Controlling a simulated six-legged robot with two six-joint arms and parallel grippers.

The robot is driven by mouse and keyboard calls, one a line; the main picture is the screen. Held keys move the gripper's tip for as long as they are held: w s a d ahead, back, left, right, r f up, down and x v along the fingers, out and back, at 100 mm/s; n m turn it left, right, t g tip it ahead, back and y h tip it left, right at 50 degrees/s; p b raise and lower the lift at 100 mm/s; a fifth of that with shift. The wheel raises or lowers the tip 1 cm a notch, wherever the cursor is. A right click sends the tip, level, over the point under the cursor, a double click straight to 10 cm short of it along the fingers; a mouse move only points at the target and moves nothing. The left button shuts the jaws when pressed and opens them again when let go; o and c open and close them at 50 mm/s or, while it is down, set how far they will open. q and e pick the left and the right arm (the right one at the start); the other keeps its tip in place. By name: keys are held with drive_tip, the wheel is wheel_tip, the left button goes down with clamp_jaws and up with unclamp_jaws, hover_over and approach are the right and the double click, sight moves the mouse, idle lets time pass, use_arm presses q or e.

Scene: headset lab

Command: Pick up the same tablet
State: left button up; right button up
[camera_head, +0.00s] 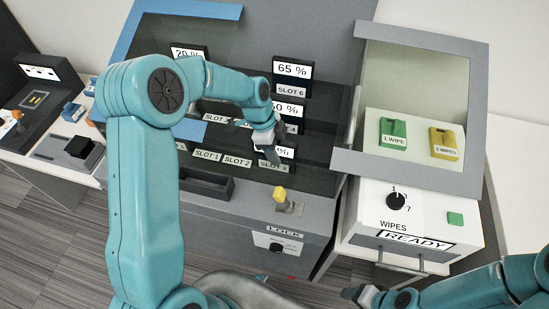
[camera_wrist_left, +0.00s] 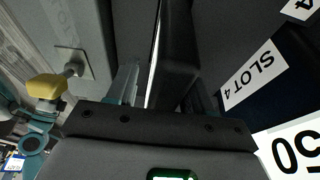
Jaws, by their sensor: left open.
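Dark tablets with white percent screens stand in the slotted rack. One reads 65 % (camera_head: 292,70) above the SLOT 6 label, one reads 20 % (camera_head: 188,52), and one reads 50 % (camera_head: 290,109). A nearer screen (camera_head: 287,153) is partly hidden by my left gripper (camera_head: 268,148), so only its percent sign shows.
A yellow-knobbed lever (camera_head: 280,194) rises in front of the rack, above a LOCK panel (camera_head: 280,240). A grey frame (camera_head: 455,170) borders the rack's right neighbour, a wipes dispenser (camera_head: 410,215) reading READY. A side desk with small devices (camera_head: 75,150) stands left.

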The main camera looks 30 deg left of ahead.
use_arm(q)
drive_tip(key=shift+s, duration=0.1)
drive_tip(key=shift+f+b, duration=0.15)
drive_tip(key=shift+b, duration=0.15)
clamp_jaws()
